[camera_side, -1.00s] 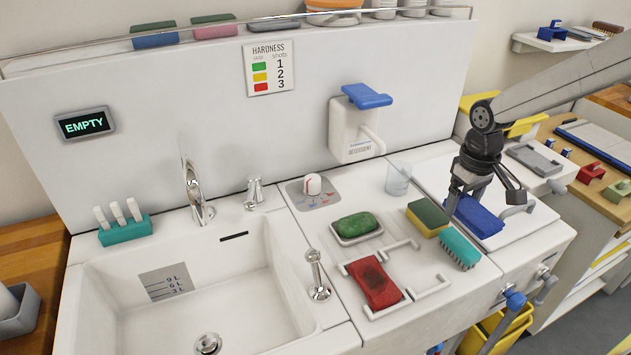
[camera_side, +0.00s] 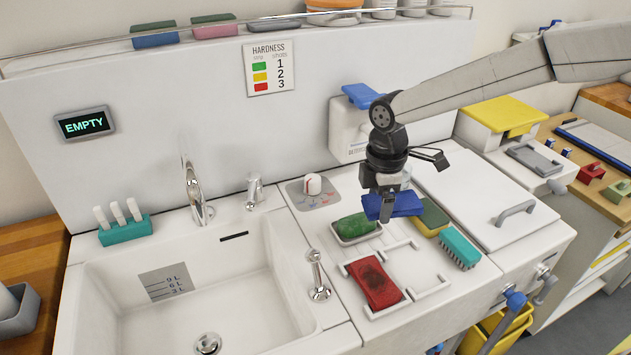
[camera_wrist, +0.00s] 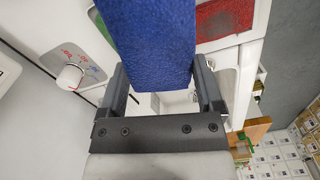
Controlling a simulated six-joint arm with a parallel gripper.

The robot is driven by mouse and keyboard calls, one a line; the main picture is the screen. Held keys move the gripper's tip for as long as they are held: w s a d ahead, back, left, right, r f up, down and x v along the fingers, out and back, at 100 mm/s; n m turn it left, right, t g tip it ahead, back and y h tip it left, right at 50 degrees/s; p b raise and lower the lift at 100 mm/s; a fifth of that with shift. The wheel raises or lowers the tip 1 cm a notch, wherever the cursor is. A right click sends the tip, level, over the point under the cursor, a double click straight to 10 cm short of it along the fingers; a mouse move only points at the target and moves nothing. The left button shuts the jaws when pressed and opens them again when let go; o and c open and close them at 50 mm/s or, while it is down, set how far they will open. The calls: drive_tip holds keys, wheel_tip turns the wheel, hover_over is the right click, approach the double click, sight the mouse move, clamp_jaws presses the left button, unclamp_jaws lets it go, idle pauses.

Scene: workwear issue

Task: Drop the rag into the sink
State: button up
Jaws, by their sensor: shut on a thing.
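A blue folded rag (camera_side: 406,203) is held in my gripper (camera_side: 383,207), above the counter beside the green soap. In the wrist view the blue rag (camera_wrist: 150,45) lies between the two fingers of my gripper (camera_wrist: 161,78). The white sink (camera_side: 235,270) is at the lower left in the side view; its basin looks empty. The rag is to the right of the sink, apart from it. A red cloth (camera_side: 374,284) with a dark stain lies on a holder on the counter; it also shows in the wrist view (camera_wrist: 222,18).
The green soap (camera_side: 355,226) in its dish, a yellow-green sponge (camera_side: 430,216) and a teal brush (camera_side: 460,248) stand close by. A tap (camera_side: 196,192), a small lever (camera_side: 317,275) and a dial (camera_side: 313,186) rise near the sink. The white lid (camera_side: 470,205) is clear on top.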

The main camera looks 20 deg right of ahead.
drive_tip(key=s+a+n, duration=0.2)
drive_tip(key=a+n, duration=0.8)
drive_tip(key=a, duration=0.2)
drive_tip(key=s+a+n, duration=0.2)
drive_tip(key=a+n, duration=0.8)
drive_tip(key=a, duration=0.3)
drive_tip(key=shift+n, duration=0.5)
drive_tip(key=shift+s+a+f, duration=0.1)
drive_tip(key=shift+f, duration=6.15)
drive_tip(key=shift+s+a+f, duration=0.1)
drive_tip(key=shift+f, duration=6.1)
drive_tip(key=shift+f, duration=2.1)
drive_tip(key=shift+f, duration=0.6)
